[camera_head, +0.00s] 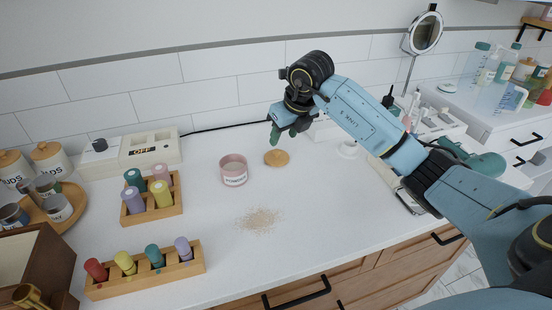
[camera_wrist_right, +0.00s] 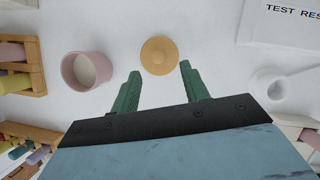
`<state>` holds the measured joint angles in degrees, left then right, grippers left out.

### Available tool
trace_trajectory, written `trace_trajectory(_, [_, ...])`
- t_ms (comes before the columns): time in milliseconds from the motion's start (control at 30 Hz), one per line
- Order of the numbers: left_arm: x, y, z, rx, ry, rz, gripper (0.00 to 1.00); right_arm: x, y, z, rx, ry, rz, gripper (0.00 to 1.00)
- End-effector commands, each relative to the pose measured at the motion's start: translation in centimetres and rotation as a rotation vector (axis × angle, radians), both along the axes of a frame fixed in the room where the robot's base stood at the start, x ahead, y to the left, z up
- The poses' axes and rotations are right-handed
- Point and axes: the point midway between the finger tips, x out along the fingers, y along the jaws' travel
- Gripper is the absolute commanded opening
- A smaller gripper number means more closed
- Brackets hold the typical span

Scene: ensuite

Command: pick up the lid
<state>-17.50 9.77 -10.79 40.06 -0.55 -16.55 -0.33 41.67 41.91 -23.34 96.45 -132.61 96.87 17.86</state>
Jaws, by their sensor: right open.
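The lid is a small round tan wooden disc (camera_head: 277,158) lying flat on the white counter, just right of the pink powder jar (camera_head: 234,171). In the right wrist view the lid (camera_wrist_right: 159,55) shows a small raised knob at its centre. The jar (camera_wrist_right: 88,71) stands uncovered beside it with pale powder inside. My right gripper (camera_head: 284,137) is above the counter near the lid. In the right wrist view its two green fingers (camera_wrist_right: 161,82) are spread apart and empty, with the lid just beyond and between their tips. My left gripper is not in view.
Spilled tan powder (camera_head: 261,220) lies in front of the jar. Wooden racks with coloured bottles (camera_head: 153,198) (camera_head: 146,268) stand to the left. A white device marked OFF (camera_head: 140,152) is at the back left.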

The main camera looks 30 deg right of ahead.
Motion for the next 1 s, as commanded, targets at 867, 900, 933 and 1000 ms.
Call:
trace_trajectory(867, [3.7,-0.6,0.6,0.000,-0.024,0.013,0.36,2.0,0.5,-6.0,-0.002,0.000,0.000,0.40])
trace_trajectory(900, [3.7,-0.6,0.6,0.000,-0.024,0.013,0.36,2.0,0.5,-6.0,-0.002,0.000,0.000,0.35])
trace_trajectory(933, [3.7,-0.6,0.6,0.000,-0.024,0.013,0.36,2.0,0.5,-6.0,-0.002,0.000,0.000,0.31])
trace_trajectory(1000, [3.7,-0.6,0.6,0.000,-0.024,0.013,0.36,2.0,0.5,-6.0,-0.002,0.000,0.000,0.22])
